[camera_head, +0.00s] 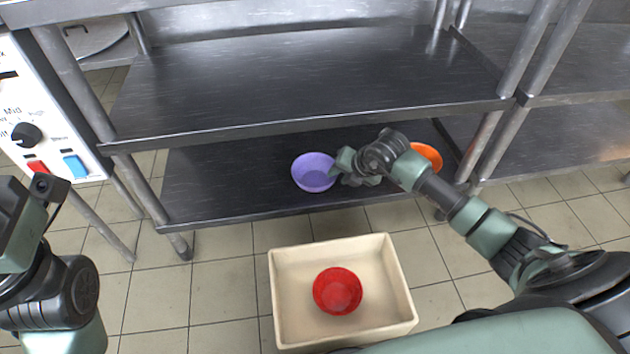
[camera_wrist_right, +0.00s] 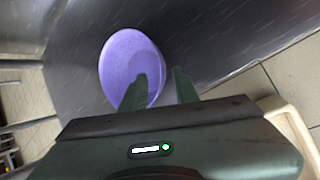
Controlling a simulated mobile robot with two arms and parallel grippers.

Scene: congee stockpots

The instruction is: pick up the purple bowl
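The purple bowl (camera_head: 313,173) stands upright on the lower shelf of the metal rack, near its front edge. My right gripper (camera_head: 338,172) is at the bowl's right side in the head view. In the right wrist view the purple bowl (camera_wrist_right: 128,62) lies ahead of the fingers. The right gripper (camera_wrist_right: 160,88) has its two fingers apart; one overlaps the bowl's inside and the other is outside its rim. Whether either finger touches the bowl is not clear. My left arm shows at the left edge of the head view, but its fingertips are not visible.
An orange bowl (camera_head: 427,156) sits on the lower shelf (camera_head: 240,188), partly behind my right arm. A cream bin (camera_head: 290,338) on the tiled floor holds a red bowl (camera_head: 338,290). The upper shelf (camera_head: 310,75) is empty and overhangs the lower one. Rack posts stand on both sides.

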